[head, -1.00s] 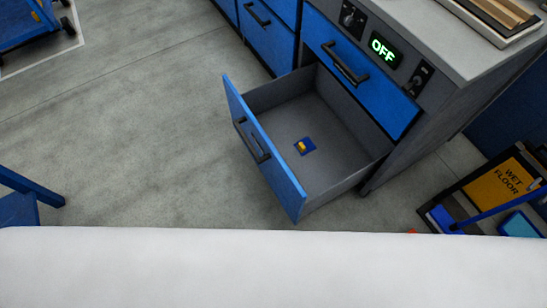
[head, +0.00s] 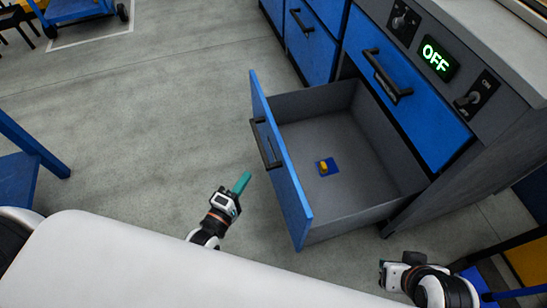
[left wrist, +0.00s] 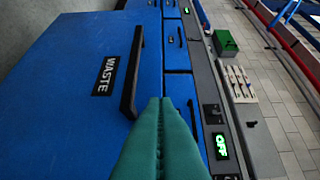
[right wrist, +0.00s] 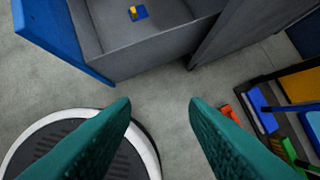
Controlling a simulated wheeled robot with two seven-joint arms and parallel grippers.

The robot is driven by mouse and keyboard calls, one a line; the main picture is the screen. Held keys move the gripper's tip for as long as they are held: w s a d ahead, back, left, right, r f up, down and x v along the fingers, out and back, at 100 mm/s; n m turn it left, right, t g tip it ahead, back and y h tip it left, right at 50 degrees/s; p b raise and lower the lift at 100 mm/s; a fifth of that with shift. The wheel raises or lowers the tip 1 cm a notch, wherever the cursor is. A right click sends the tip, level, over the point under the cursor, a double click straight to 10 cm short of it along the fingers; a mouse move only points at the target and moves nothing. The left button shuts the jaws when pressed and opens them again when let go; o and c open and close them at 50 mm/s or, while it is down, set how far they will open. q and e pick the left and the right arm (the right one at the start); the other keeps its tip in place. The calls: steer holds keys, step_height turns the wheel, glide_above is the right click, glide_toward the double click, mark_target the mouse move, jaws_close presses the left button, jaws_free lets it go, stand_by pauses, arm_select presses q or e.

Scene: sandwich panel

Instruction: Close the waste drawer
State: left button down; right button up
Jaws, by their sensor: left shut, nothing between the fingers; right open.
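The waste drawer (head: 292,195) is pulled out from the blue cabinet. Its blue front has a black handle (head: 265,145), and a WASTE label (left wrist: 106,76) shows in the left wrist view. Inside on the grey floor lies a small blue and yellow item (head: 326,167). My left gripper (head: 242,181) is shut and empty, with green fingertips just left of the drawer front, apart from it in the head view. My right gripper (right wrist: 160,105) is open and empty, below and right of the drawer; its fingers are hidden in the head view.
A closed blue drawer (head: 395,75) sits above the open one, beside the green OFF display (head: 438,57). A cart with a yellow sign (head: 530,260) stands at the right. A blue frame (head: 25,160) stands at the left. Floor left of the drawer is free.

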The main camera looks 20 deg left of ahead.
arm_select(q)
steer(key=b, duration=0.2)
glide_toward(278, 145)
steer(key=w+a, duration=0.2)
steer(key=w, duration=0.1)
steer(key=shift+w+d, duration=0.95)
steer(key=shift+d, duration=0.2)
steer(key=shift+w+d, duration=0.3)
steer(key=shift+d, duration=0.15)
arm_select(e)
steer(key=w+a+r+t+y, duration=0.1)
steer(key=w+r+t, duration=0.1)
steer(key=w+t, duration=0.1)
steer(key=w+a+r+t, duration=0.2)
steer(key=w+r+t, duration=0.1)
steer(key=w, duration=0.3)
steer(key=shift+w+a+r+t+y, duration=0.3)
steer(key=shift+t+y, duration=0.1)
steer(key=shift+t, duration=0.1)
steer(key=shift+d, duration=0.1)
